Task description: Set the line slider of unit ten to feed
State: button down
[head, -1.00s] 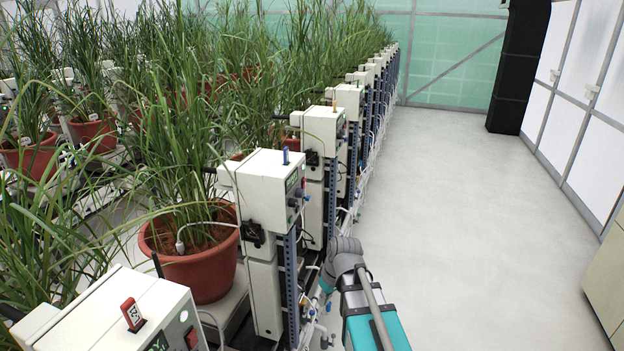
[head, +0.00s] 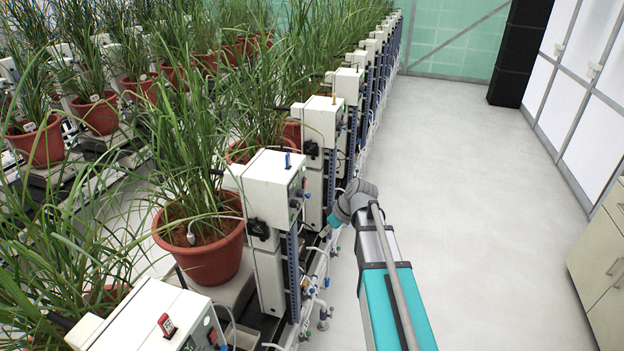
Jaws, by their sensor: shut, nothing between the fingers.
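A row of white weighing units runs along the aisle. The nearest unit (head: 140,318) carries a red tag. The second unit (head: 270,180) carries a blue tag, and the third unit (head: 322,120) a yellow one. I cannot read which is unit ten. Small knobs show on the second unit's aisle-side panel, but no line slider can be made out. My arm (head: 385,270) reaches forward beside the row, its elbow-like grey joint beside the second unit. My gripper is not visible; the arm's far end is hidden or too small to tell.
Thin white pipes with small valves (head: 322,312) run low along the row's aisle side. Potted grasses, one in a terracotta pot (head: 210,258), stand behind the units. The pale aisle floor (head: 470,190) is clear. Cabinets (head: 600,260) stand at the right.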

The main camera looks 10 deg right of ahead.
aim_at(307, 196)
jog(key=w+d+r+n+t+y+p, duration=0.1)
jog(key=w+d+r+n+p, duration=0.1)
jog(key=r+p, duration=0.3)
jog(key=w+d+r+n+t+y+p, duration=0.1)
jog(key=w+r+p, duration=0.4)
jog(key=r, duration=0.5)
jog(key=shift+w+d+r+n+p, duration=0.25)
jog(key=shift+d+n+p, duration=0.15)
jog(key=shift+d+p, duration=0.3)
jog(key=shift+a+f, duration=0.15)
jog(key=b+x, duration=0.7)
jog(key=x, duration=0.2)
jog(key=shift+w+a, duration=0.2)
jog(key=shift+a, duration=0.15)
jog(key=shift+f, duration=0.1)
